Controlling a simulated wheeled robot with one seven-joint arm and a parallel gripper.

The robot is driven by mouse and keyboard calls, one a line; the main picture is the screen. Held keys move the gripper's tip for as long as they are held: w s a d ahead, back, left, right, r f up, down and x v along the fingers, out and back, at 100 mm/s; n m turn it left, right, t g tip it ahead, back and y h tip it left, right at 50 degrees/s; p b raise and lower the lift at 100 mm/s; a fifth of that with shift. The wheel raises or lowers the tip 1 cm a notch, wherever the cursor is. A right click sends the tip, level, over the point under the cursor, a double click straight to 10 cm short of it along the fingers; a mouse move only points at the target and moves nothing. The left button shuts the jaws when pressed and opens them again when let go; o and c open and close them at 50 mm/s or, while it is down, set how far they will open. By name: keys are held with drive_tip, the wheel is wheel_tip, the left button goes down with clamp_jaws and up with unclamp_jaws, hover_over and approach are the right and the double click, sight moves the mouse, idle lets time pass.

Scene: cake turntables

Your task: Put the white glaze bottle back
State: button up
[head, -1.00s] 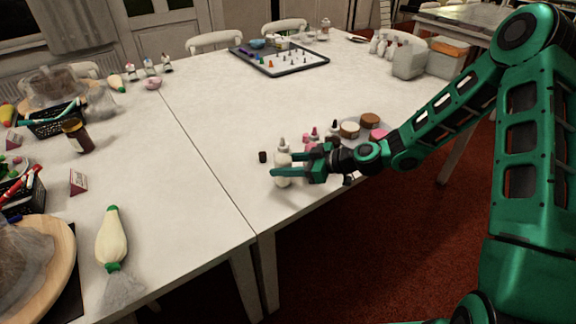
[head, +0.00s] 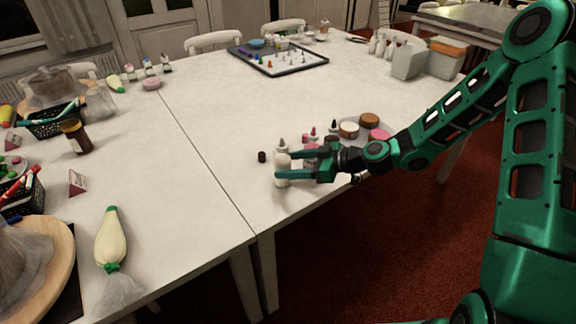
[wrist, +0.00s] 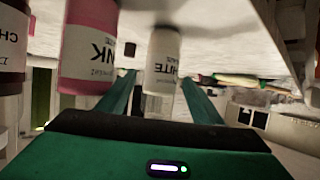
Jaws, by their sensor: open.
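The white glaze bottle (head: 282,165) stands upright on the table near its front edge, with a grey pointed nozzle. My gripper (head: 283,166) is open, with one finger on each side of the bottle. In the wrist view, the bottle (wrist: 162,62) shows its "WHITE" label upside down between the two fingers (wrist: 160,85). I cannot tell whether either finger touches it. A pink glaze bottle (wrist: 88,45) and a dark brown-labelled bottle (wrist: 13,45) stand beside it in the wrist view.
A small dark cap (head: 262,157) lies left of the bottle. Several small bottles and round cakes (head: 349,128) stand close behind and right of my gripper. A tray (head: 277,60) lies far back. The table's middle is clear. A piping bag (head: 110,240) lies left.

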drive_tip(key=v, duration=0.9)
drive_tip(key=shift+s+d, duration=0.15)
drive_tip(key=shift+d, duration=0.1)
drive_tip(key=s+d+m+g+h, duration=0.2)
drive_tip(key=s+d+m+h, duration=0.15)
drive_tip(key=s+d, duration=0.35)
drive_tip(key=s+d+m+g+h, duration=0.1)
drive_tip(key=s+d+m+h, duration=0.3)
drive_tip(key=d, duration=0.5)
drive_tip(key=s+d+r+m+h, duration=0.1)
drive_tip(key=s+d+r+m, duration=0.2)
drive_tip(key=s, duration=0.4)
drive_tip(key=s+d+r+m+g+h, duration=0.1)
drive_tip(key=s+d+r+m+h, duration=0.1)
drive_tip(key=s+d+m, duration=0.3)
drive_tip(key=s+d+r+m+g+h, duration=0.1)
drive_tip(key=s+d+r+m, duration=0.3)
drive_tip(key=s, duration=0.5)
drive_tip(key=d+r, duration=0.1)
drive_tip(key=d, duration=0.1)
drive_tip(key=shift+d+h, duration=0.3)
drive_tip(key=shift+h, duration=0.05)
drive_tip(key=shift+s+m, duration=0.1)
drive_tip(key=shift+m, duration=0.15)
